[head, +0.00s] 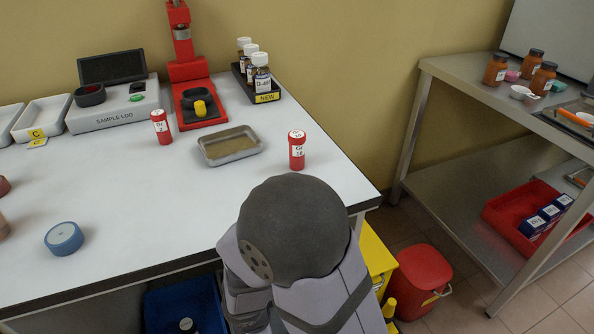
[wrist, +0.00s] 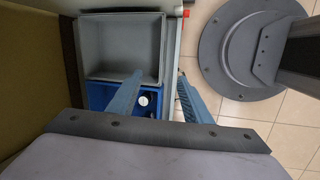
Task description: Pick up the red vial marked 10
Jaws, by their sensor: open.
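Two red vials with white labels stand upright on the white table in the head view. One red vial (head: 161,128) is left of the metal tray, near the red press. The other red vial (head: 297,151) is right of the tray, near the table's right edge. My gripper (wrist: 160,74) is open and empty in the wrist view, pointing down over bins and floor, with no vial in sight. The head view does not show its fingers.
A shallow metal tray (head: 230,145) lies between the vials. A red press (head: 190,75) holding a yellow piece and a rack of bottles (head: 258,85) stand behind. The wrist view shows a grey bin (wrist: 122,77).

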